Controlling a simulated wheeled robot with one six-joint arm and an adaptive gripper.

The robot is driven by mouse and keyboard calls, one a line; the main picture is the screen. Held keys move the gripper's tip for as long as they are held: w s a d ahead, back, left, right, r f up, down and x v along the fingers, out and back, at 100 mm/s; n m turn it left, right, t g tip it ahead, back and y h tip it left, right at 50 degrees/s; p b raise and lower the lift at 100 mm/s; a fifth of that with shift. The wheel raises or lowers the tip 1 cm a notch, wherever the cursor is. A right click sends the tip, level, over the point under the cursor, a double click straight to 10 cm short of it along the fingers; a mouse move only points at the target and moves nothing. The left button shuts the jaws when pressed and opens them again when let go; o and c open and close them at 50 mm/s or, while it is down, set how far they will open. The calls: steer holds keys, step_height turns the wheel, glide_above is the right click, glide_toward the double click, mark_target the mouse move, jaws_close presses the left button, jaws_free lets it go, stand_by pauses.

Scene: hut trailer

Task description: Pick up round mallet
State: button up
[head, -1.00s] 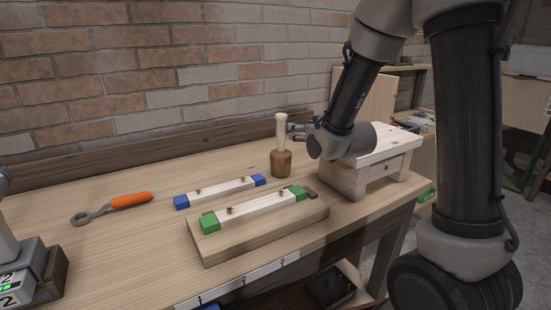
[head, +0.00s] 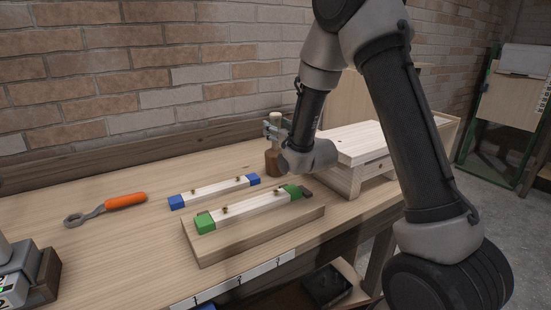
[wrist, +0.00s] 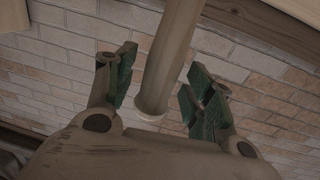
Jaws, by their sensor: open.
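The round mallet (head: 273,161) stands upright on its brown wooden head on the workbench, its pale handle pointing up. My gripper (head: 274,129) is at the handle, partly hiding it in the head view. In the wrist view, the pale handle (wrist: 166,65) passes between the two green-padded fingers of my gripper (wrist: 160,92). Gaps show on both sides of the handle, so the fingers are open around it.
A wooden board (head: 215,253) with a green-ended bar (head: 252,208) lies in front of the mallet. A blue-ended bar (head: 216,189) and an orange-handled wrench (head: 107,208) lie to the left. A wooden stool-like block (head: 347,152) stands close on the right.

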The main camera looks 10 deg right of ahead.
steer(key=shift+x, duration=0.75)
jaws_close()
steer(key=shift+r, duration=0.15)
